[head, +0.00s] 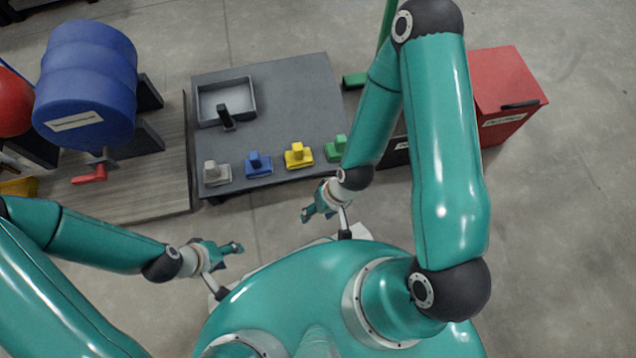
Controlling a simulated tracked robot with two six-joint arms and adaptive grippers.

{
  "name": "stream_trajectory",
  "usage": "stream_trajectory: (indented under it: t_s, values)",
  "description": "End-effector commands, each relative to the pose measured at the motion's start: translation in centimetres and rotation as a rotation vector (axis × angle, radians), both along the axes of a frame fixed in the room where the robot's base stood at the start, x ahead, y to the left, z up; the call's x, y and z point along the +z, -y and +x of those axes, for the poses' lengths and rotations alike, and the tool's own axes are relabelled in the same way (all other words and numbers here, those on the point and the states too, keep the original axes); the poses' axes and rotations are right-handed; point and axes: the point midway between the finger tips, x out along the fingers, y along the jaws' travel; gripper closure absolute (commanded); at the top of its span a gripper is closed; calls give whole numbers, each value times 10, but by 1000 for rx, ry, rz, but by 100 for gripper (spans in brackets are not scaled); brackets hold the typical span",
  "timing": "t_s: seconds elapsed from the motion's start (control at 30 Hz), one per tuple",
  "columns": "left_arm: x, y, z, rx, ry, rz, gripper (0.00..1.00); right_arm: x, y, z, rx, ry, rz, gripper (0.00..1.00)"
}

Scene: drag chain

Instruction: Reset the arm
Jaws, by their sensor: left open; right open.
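My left gripper (238,248) is at the lower left, close to my own body, open and empty. My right gripper (305,215) is near the middle, below the front edge of the grey table, also open and empty. Its arm bends high on the right and comes down past the table's right side. Both grippers are apart from every object. No drag chain can be made out.
The grey table (290,85) holds a grey tray (250,82) with a black piece and grey, blue, yellow and green blocks (298,154). Open floor (560,240) lies at lower right.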

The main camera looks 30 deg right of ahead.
Motion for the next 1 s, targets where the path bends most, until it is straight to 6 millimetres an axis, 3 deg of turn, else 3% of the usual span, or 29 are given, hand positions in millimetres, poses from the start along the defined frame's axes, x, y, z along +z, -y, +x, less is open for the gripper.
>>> stream_trajectory:
  t_s: [0.27, 0.47, 0.67, 1.0]
  values:
    - [1, 0, 0, 0, 0, 0, 44, 1, 0, 0, 1, 0, 0, 42]
    - [26, 0, 0, 0, 0, 0, 44, 26, -1, 0, 1, 0, 0, 42]
    - [85, 0, 0, 0, 0, 0, 44, 84, -1, 0, 1, 0, 0, 42]
    - [208, 0, 0, 0, 0, 0, 44, 208, -1, 1, 1, 0, 0, 42]
